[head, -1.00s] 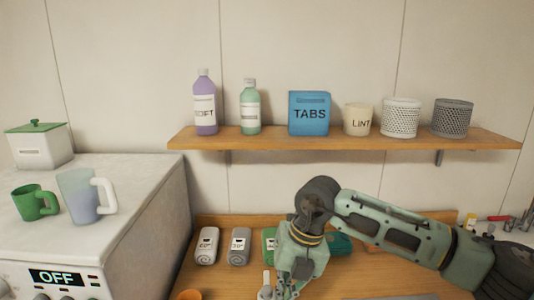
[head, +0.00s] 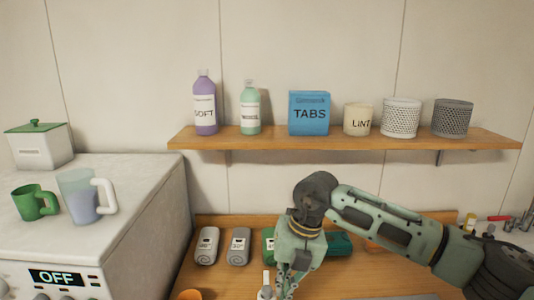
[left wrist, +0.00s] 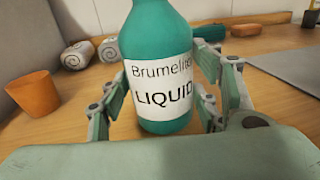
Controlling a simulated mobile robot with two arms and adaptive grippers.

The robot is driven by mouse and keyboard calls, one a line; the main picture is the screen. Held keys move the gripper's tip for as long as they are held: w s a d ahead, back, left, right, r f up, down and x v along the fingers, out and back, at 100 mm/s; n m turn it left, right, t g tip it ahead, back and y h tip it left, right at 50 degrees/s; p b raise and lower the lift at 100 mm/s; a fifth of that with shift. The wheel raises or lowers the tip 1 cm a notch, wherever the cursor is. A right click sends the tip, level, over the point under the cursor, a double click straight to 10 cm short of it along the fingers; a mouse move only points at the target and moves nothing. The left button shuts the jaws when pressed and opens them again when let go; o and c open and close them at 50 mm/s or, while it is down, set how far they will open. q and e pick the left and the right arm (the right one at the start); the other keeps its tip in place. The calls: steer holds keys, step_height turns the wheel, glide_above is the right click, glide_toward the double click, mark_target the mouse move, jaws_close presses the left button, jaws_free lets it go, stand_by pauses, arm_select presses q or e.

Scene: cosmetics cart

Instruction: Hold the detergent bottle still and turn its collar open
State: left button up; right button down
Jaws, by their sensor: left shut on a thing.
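The detergent bottle (left wrist: 160,50), teal with a white "LIQUID" label, stands upright on the wooden counter in the left wrist view. Its collar and top are out of that frame. My left gripper (left wrist: 170,108) has its fingers on both sides of the bottle and is shut on it. In the head view my right gripper (head: 285,285) points down near the bottom edge, beside a small pale upright piece (head: 266,282), perhaps the bottle's top. Its fingertips are cut off or too small to read, so its grip is unclear.
Rolled towels (head: 207,246) lie on the counter (head: 215,278) at the back left. An orange cup (left wrist: 35,95) stands left of the bottle. A shelf (head: 350,142) with bottles, a TABS box and pots is above.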

steer(key=shift+w+d, duration=0.1)
stand_by(0.5)
steer(key=a+v, duration=0.1)
steer(key=v, duration=0.4)
steer(key=shift+r, duration=0.55)
steer(key=shift+d, duration=0.15)
step_height(320, 180, down, 6)
steer(key=s, duration=0.3)
stand_by(0.4)
steer(key=shift+w+a, duration=0.3)
steer(key=shift+a, duration=0.1)
stand_by(1.2)
